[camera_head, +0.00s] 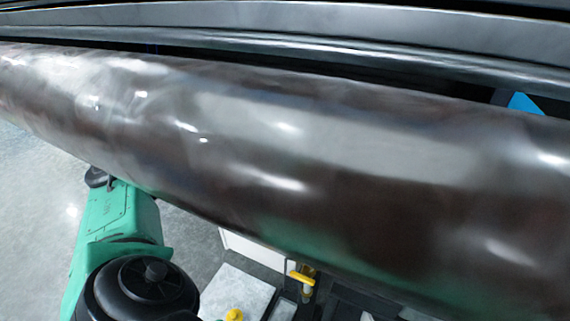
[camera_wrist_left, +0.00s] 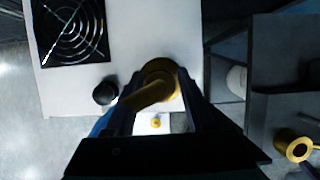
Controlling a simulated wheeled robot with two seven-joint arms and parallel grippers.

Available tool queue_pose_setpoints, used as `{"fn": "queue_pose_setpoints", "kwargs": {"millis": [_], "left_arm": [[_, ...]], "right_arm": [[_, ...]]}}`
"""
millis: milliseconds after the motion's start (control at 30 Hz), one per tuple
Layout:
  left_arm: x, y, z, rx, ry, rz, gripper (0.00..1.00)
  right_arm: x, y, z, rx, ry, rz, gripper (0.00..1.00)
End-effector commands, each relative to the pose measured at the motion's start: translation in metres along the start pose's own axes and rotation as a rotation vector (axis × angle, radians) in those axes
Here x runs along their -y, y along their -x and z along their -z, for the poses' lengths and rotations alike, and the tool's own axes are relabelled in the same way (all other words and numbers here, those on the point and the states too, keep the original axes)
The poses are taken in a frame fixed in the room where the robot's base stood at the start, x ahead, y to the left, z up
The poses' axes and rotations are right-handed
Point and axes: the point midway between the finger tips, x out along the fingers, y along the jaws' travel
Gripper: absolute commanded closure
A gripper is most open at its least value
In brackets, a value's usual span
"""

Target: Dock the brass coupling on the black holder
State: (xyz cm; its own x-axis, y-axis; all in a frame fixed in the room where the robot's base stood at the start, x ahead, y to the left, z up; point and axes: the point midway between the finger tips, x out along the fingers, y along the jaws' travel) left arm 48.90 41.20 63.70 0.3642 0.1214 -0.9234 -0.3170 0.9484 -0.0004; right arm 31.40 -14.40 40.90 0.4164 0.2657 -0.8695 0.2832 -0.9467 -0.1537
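The brass coupling (camera_wrist_left: 155,91) is between the two fingers of my left gripper (camera_wrist_left: 157,98) in the left wrist view. It has a round flange and a short tube slanting down to the left, and it meets both fingers, so the gripper looks shut on it. A short round black piece (camera_wrist_left: 105,92) stands left of the fingers, against the white panel; it may be the black holder, but I cannot tell. In the head view my left gripper is hidden behind the large roll. My right gripper is not in view.
The large dark glossy roll (camera_head: 300,160) crosses the head view. A brass fitting with a yellow handle (camera_head: 303,278) is below it. In the wrist view a fan grille (camera_wrist_left: 70,30) sits at upper left of the white panel (camera_wrist_left: 130,25), and a brass ring (camera_wrist_left: 293,145) is at right.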

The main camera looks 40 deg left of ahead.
Motion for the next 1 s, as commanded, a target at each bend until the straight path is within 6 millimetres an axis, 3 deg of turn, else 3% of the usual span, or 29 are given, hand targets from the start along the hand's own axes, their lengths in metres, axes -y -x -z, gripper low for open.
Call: {"fn": "queue_pose_setpoints", "kwargs": {"millis": [167,1000], "left_arm": [[0.000,0.005,0.000,-0.001,0.000,-0.001,0.46],[0.000,0.090,-0.001,0.000,-0.001,-0.001,0.46]], "right_arm": [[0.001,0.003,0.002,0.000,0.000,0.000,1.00],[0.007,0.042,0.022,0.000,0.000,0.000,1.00]]}}
